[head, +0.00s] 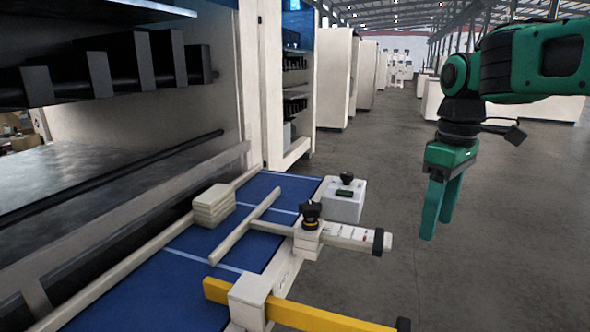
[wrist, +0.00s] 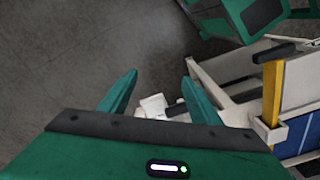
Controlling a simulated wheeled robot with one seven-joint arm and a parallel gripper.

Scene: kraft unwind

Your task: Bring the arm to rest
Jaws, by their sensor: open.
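My gripper (head: 440,214) is green and hangs on the right of the head view, pointing down over the bare floor. It is open and empty, and apart from the machine bench to its left. In the wrist view my gripper (wrist: 158,92) shows two green fingers spread apart, with only floor and part of the white machinery behind them. My green and black arm reaches in from the upper right of the head view.
A blue bench top (head: 215,245) has a pale block (head: 213,205), a white slide arm (head: 345,236) with black knobs, and a white control box (head: 344,199). A yellow bar (head: 325,318) sticks out at the front. Grey floor (head: 500,240) is free at right.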

